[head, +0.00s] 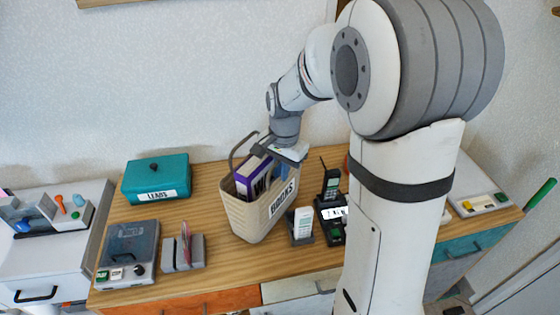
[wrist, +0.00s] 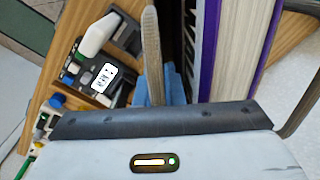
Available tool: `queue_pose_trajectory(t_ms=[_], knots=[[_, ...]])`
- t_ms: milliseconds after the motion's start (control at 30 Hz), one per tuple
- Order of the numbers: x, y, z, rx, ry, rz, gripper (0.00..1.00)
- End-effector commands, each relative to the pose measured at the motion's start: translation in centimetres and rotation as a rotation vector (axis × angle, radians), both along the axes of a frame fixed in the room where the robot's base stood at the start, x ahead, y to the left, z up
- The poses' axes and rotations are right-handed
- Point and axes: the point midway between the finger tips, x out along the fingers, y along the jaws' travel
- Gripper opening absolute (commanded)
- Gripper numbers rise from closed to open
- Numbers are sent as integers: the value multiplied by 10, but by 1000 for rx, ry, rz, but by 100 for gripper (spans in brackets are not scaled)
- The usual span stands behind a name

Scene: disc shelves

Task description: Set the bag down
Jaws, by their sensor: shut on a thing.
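The bag (head: 254,220) is a beige, open-topped holder with a handle loop and a label that seems to read "BOOKS". Books with purple and white covers (head: 252,178) stand inside it. It is over the middle of the wooden desk top; I cannot tell whether its base touches the wood. My gripper (head: 284,154) comes down from above at the bag's right rim. In the wrist view its blue pads (wrist: 172,88) are closed around the bag's beige wall (wrist: 152,50), with the books (wrist: 225,50) just to the right.
On the desk (head: 210,205), a teal box (head: 157,178) and a dark-lidded case (head: 130,248) stand left, with a small grey holder (head: 183,252) nearer the bag. A white device in a stand (head: 302,225) and a black handset (head: 331,185) stand close on the right.

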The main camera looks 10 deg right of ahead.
Motion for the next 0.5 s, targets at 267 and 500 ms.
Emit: queue_pose_trajectory(t_ms=[267, 500], knots=[[1, 0, 1, 1, -6, -1, 0], [0, -1, -2, 0, 0, -1, 21]])
